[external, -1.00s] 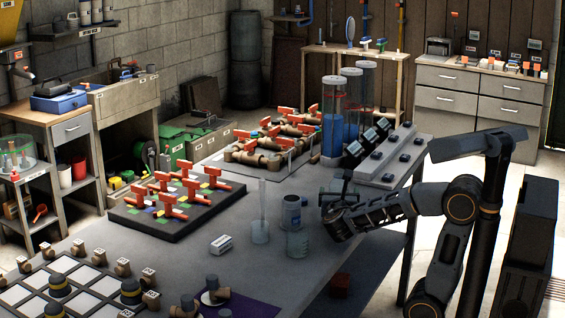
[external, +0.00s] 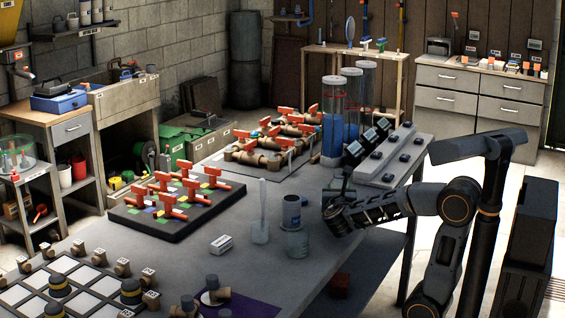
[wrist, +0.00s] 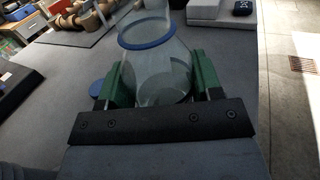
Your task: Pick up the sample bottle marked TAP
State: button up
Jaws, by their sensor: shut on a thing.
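In the wrist view, my gripper (wrist: 158,82) has its two green fingers on either side of a clear bottle (wrist: 148,62) with a blue ring around its rim, and is shut on it. No TAP mark can be read on it. In the external view, my gripper (external: 330,214) is low over the right part of the grey table. Its fingertips and the held bottle are hard to make out there.
A small white labelled box (external: 221,244) lies left of the glassware. A board with red-handled valves (external: 172,202) stands further left. A grey block unit (external: 397,152) and tall clear cylinders (external: 333,120) stand behind my gripper. The table's right edge is close to my arm.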

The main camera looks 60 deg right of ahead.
jog(key=shift+c, duration=0.9)
